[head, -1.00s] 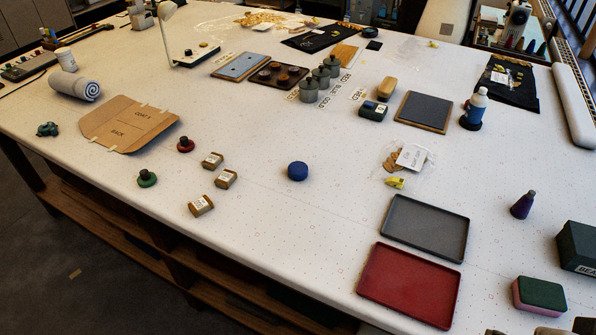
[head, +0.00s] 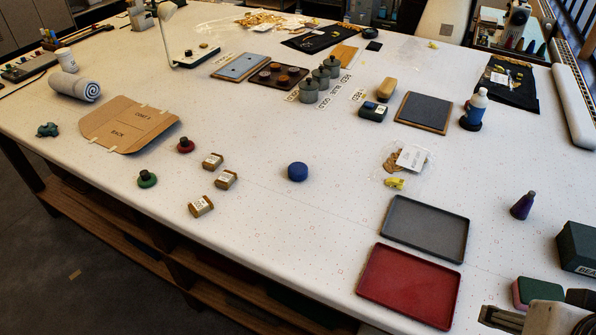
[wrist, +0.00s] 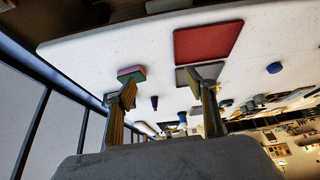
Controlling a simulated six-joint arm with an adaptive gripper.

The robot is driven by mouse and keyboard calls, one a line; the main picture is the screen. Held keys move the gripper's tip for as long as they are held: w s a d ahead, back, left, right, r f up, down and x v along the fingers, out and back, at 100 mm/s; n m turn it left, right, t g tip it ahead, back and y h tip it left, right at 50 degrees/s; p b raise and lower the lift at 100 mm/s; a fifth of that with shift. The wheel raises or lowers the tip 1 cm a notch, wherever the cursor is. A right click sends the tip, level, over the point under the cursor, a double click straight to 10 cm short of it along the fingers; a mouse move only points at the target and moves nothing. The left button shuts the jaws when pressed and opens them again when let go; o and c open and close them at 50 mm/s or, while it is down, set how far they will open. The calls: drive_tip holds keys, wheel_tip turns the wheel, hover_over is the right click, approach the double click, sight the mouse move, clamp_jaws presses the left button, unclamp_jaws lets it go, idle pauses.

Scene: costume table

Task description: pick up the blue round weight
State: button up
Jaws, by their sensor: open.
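The blue round weight (head: 298,172) sits on the white table near its middle, with clear table around it. It also shows as a small blue disc in the wrist view (wrist: 274,68), right of the red tray. My gripper (head: 536,318) has come into the lower right corner of the head view, far from the weight and partly cut off by the frame. In the wrist view, my gripper's two fingers (wrist: 165,82) stand apart with nothing between them.
A red tray (head: 408,286) and a grey tray (head: 425,229) lie between my gripper and the weight. A green and pink sponge (head: 538,291) is beside my gripper. Small tan blocks (head: 226,179) stand left of the weight. A purple cone (head: 523,205) stands at right.

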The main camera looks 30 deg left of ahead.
drive_tip(key=w+a+n+t+y, duration=0.1)
drive_tip(key=w+a, duration=0.3)
drive_tip(key=w, duration=0.2)
drive_tip(key=w+a+n+t, duration=0.1)
drive_tip(key=w+a, duration=0.2)
drive_tip(key=w, duration=0.4)
drive_tip(key=n+t+y, duration=0.1)
drive_tip(key=n+y, duration=0.6)
drive_tip(key=y, duration=0.1)
approach(299, 169)
drive_tip(key=x, duration=0.3)
drive_tip(key=shift+s+a+f, duration=0.1)
drive_tip(key=shift+s+a, duration=0.05)
drive_tip(key=shift+s, duration=0.05)
drive_tip(key=shift+w, duration=0.1)
drive_tip(key=shift+x, duration=1.25)
drive_tip(key=shift+x, duration=2.6)
